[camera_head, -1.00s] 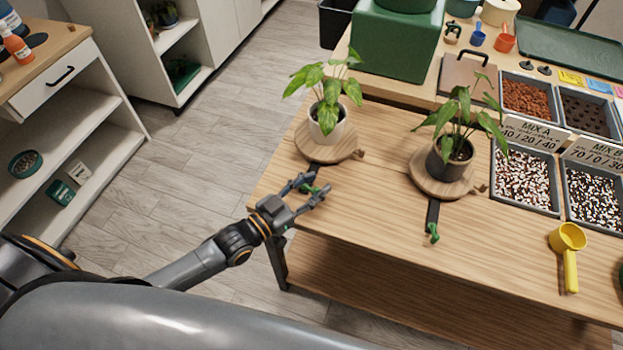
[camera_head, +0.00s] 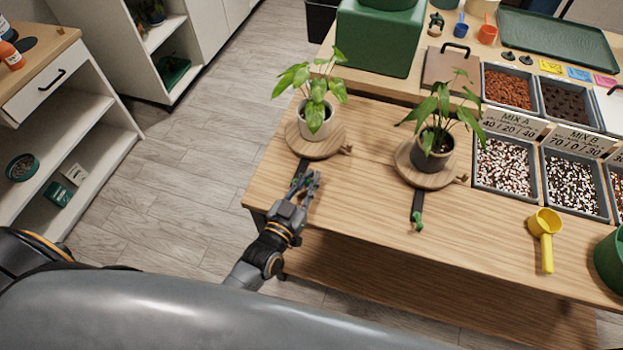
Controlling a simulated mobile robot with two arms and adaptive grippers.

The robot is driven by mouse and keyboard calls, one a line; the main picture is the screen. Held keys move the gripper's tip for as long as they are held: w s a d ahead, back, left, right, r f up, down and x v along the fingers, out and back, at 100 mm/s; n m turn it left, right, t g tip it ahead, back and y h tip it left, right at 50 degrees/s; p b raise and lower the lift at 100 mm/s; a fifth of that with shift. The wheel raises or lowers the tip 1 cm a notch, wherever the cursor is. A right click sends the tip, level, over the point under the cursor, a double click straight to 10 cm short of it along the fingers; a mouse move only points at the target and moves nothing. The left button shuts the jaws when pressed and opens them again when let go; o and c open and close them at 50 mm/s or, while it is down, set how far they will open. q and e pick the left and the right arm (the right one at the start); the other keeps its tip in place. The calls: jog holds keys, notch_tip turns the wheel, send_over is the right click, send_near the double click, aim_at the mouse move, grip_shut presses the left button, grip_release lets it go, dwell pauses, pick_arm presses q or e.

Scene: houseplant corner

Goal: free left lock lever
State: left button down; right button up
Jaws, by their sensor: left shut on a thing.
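The left lock lever (camera_head: 301,167) is a dark bar that comes out from under the left round wooden turntable (camera_head: 309,149). My left gripper (camera_head: 308,182) is shut on the lever's front end, which it mostly hides. A white pot with a leafy plant (camera_head: 315,118) stands upright on this turntable. The right lock lever (camera_head: 417,213), dark with a green tip, sticks out toward the front from the right turntable (camera_head: 425,178). A dark pot with a plant (camera_head: 432,150) stands there. My right gripper is not in view.
A yellow scoop (camera_head: 545,235) lies at the front right, near a green container (camera_head: 611,260). Trays of substrate (camera_head: 505,166) line the right side. A green box (camera_head: 377,43) stands at the back. The tabletop between the two levers is clear.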

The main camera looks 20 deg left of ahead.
pick_arm(q)
jog(key=shift+a+f, duration=0.3)
jog(key=shift+a, duration=0.25)
jog(key=c, duration=0.9)
grip_release()
jog(key=shift+a, duration=0.25)
jog(key=shift+o, duration=0.2)
jog(key=shift+a, duration=0.1)
jog(key=shift+d+r, duration=0.1)
jog(key=shift+d, duration=0.1)
jog(key=s+a, duration=0.2)
jog(key=s, duration=0.9)
jog(key=shift+s, duration=0.4)
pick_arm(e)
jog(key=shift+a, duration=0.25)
